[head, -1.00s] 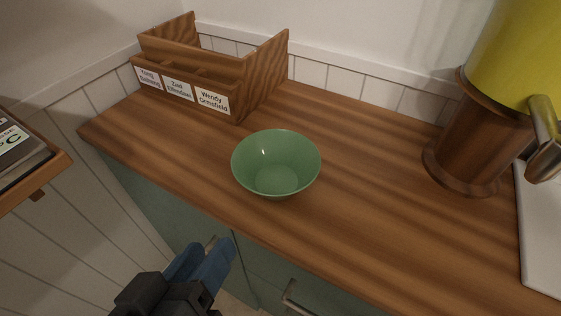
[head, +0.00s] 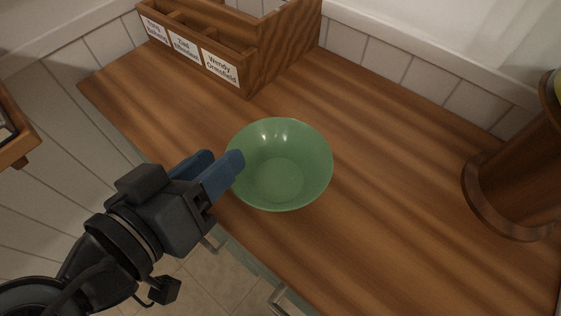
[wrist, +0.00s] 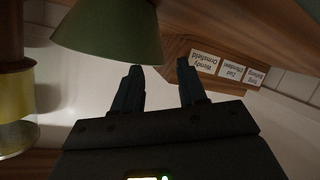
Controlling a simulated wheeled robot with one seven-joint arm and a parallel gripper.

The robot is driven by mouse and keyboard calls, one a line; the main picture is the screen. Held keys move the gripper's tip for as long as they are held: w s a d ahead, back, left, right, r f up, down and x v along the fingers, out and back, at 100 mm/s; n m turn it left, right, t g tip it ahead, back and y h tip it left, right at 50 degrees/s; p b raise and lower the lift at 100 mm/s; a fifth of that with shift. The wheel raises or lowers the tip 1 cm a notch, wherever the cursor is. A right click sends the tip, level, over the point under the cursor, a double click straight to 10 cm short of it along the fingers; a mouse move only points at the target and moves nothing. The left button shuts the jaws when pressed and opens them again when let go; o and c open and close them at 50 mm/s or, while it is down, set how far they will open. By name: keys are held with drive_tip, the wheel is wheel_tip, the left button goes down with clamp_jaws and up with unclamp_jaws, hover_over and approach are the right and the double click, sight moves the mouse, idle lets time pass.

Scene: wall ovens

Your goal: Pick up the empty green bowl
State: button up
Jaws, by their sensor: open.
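The green bowl (head: 281,178) stands upright and empty on the wooden counter (head: 400,190), near its front edge. My gripper (head: 222,166) has blue fingers and is open, at the bowl's left rim in the head view. One finger overlaps the rim in the picture; I cannot tell whether it touches. In the wrist view the bowl (wrist: 108,32) shows its outer side at the top, just beyond the open fingertips (wrist: 160,70). Nothing is between the fingers.
A wooden organizer with name labels (head: 222,68) stands at the back left of the counter. A brown cylindrical stand (head: 520,170) with a yellow part (head: 557,85) is at the right. Counter to the bowl's right is clear. Cabinet handles (head: 287,300) stick out below the front edge.

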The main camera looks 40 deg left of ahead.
sight(248, 138)
drive_tip(key=x, duration=0.5)
drive_tip(key=shift+w+d, duration=0.15)
drive_tip(key=shift+d, duration=0.05)
drive_tip(key=shift+f, duration=0.1)
clamp_jaws()
